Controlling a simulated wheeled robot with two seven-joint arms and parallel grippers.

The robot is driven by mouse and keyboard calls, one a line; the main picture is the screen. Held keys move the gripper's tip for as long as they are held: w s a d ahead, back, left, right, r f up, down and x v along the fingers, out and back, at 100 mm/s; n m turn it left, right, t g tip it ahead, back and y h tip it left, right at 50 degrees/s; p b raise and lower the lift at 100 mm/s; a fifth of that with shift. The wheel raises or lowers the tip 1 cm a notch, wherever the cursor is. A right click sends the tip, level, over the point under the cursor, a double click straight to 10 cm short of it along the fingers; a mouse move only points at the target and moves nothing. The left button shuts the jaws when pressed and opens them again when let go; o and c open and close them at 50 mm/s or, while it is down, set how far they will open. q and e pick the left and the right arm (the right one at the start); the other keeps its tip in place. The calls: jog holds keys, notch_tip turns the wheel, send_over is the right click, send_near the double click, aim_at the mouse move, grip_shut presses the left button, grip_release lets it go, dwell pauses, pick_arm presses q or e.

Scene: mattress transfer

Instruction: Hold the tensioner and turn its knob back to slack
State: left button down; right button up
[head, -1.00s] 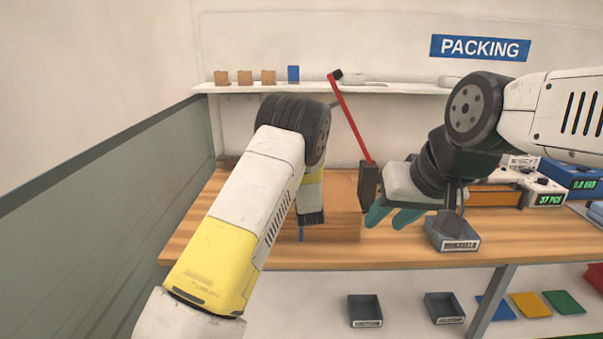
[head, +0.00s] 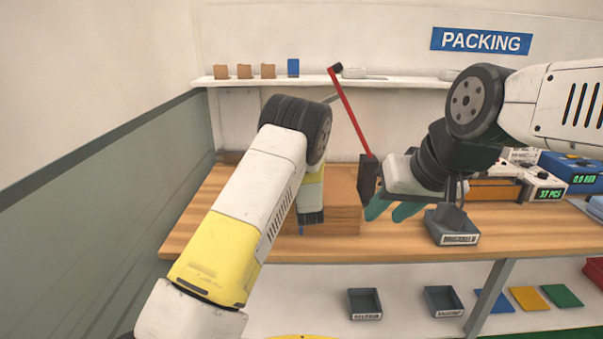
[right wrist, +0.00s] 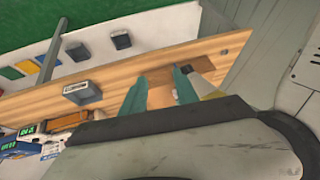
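A dark block (head: 367,182) with a long red lever (head: 352,115) looks like the tensioner. The lever leans up to the left and ends in a black knob (head: 336,69). The block stands at the right side of a brown box (head: 343,187) on the bench. My right gripper (head: 388,209) has teal fingers just right of and below the block. In the right wrist view its fingers (right wrist: 158,92) stand apart, with no tensioner clearly seen between them. My left gripper (head: 312,214) points down at the box's front, mostly hidden by my left arm; its opening is unclear.
A grey bin (head: 452,228) stands right of the box, with devices with green displays (head: 545,188) beyond. A white shelf (head: 420,86) runs behind. More bins and coloured pads lie below.

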jog(key=o, duration=0.5)
jog(key=shift+w+r, duration=0.1)
jog(key=shift+o, duration=0.2)
jog(key=w+d+r+m+g+y, duration=0.2)
jog(key=w+m, duration=0.7)
jog(key=w+d+r+m+g+y, duration=0.1)
jog(key=w+d+m+y, duration=0.15)
jog(key=w+m, duration=0.65)
jog(key=w+a+f+m+t+y, duration=0.1)
jog(key=w+a+f+m+y, duration=0.2)
jog(key=w, duration=0.5)
jog(key=w+a+f+t+y, duration=0.2)
jog(key=w+a+f+y, duration=0.15)
jog(key=w+f, duration=0.35)
jog(key=w+a+f+m+t+y, duration=0.1)
jog(key=w+a+f+m+y, duration=0.2)
jog(key=w, duration=0.6)
jog(key=shift+n+t, duration=0.3)
jog(key=x, duration=1.3)
jog(key=shift+s+a, duration=0.15)
jog(key=shift+s, duration=0.1)
